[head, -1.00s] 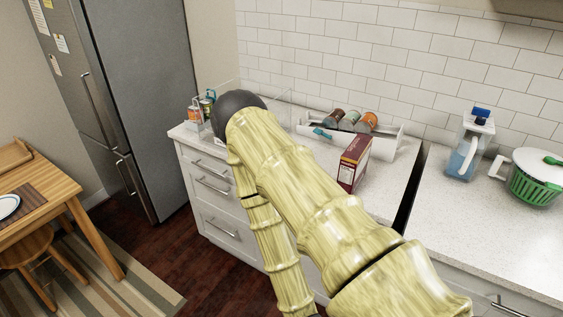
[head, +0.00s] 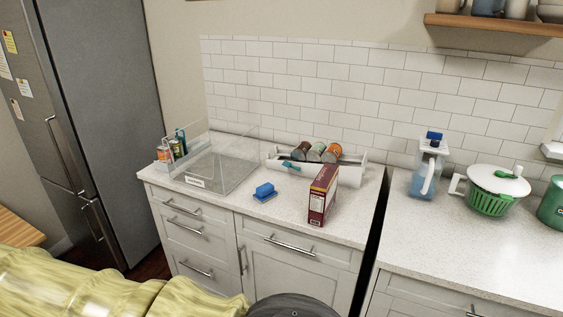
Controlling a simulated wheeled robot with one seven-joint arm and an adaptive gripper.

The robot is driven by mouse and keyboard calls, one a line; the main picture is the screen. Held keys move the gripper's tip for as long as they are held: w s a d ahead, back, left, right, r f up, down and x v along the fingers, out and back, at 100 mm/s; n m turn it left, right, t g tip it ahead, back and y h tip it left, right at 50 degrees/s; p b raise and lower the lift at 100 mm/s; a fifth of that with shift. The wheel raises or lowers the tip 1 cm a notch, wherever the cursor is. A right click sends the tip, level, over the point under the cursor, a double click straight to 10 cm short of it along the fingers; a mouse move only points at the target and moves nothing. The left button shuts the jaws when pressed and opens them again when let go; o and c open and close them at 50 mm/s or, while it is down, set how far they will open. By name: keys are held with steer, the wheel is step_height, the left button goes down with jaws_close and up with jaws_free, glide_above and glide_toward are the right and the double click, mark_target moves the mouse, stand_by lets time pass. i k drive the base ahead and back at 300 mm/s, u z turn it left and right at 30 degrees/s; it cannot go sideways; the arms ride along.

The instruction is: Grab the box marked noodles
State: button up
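A dark red box (head: 323,194) stands upright on the counter near its front edge. Its lettering is too small to read, so I cannot tell whether it is marked noodles. My arm, in a yellow bamboo-like pattern, crosses the lower left of the head view, below the counter. A dark rounded part of my arm shows at the bottom edge. My gripper's fingers are not in view.
A blue sponge-like object (head: 264,192) lies left of the box. A clear-walled bin (head: 215,170) with a small label stands farther left. A white tray (head: 351,175) with several cans is behind the box. A pitcher (head: 428,168) and green-and-white spinner (head: 490,192) stand right, beyond a dark gap.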

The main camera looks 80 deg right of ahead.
mark_target(323, 192)
steer(key=k, duration=1.25)
steer(key=z, duration=1.1)
